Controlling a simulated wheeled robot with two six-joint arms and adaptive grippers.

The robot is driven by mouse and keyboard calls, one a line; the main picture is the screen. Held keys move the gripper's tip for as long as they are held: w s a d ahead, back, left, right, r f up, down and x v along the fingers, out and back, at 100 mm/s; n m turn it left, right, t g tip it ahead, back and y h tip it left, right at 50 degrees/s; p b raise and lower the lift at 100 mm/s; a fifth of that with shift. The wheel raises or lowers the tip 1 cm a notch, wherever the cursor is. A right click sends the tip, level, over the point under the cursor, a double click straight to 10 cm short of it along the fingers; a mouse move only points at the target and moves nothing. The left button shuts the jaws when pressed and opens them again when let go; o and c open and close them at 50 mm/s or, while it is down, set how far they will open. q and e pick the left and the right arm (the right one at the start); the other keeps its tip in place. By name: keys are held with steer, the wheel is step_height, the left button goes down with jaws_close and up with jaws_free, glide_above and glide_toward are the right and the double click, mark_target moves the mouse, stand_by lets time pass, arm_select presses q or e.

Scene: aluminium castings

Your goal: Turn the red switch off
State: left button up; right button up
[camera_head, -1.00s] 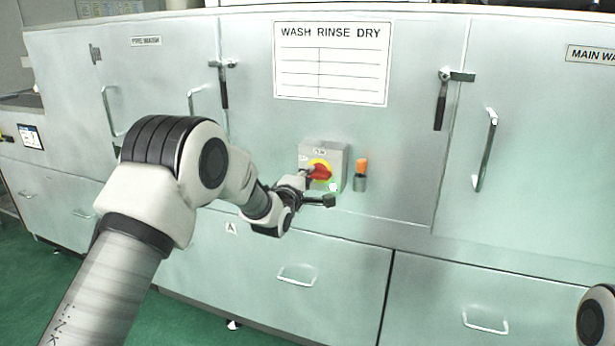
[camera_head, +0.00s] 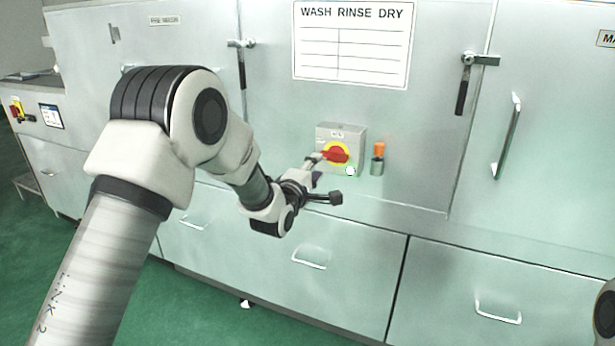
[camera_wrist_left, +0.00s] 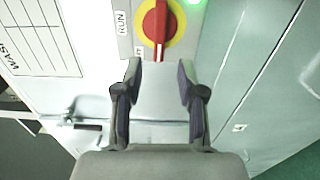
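The red switch (camera_head: 336,154) is a rotary handle on a yellow disc, on the front of a grey box (camera_head: 354,133) fixed to the washing machine. In the left wrist view the red handle (camera_wrist_left: 155,24) stands upright in the picture, with a white line at its lower end. A RUN label (camera_wrist_left: 122,23) is to its left; another label beside the left finger is partly hidden. My left gripper (camera_head: 327,178) is open and empty in front of the switch. In the wrist view its fingertips (camera_wrist_left: 159,72) sit just below the handle, apart from it. My right gripper is out of view.
An orange-topped part (camera_head: 378,152) stands right of the box, and a green light (camera_head: 349,171) glows at its lower corner. Door latches (camera_head: 462,85) and drawer handles (camera_head: 310,257) stick out from the panels. Another red switch (camera_head: 16,110) is at far left.

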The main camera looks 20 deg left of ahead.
arm_select(q)
steer(key=s, duration=0.5)
steer(key=shift+s+a, duration=0.1)
steer(key=shift+s, duration=0.3)
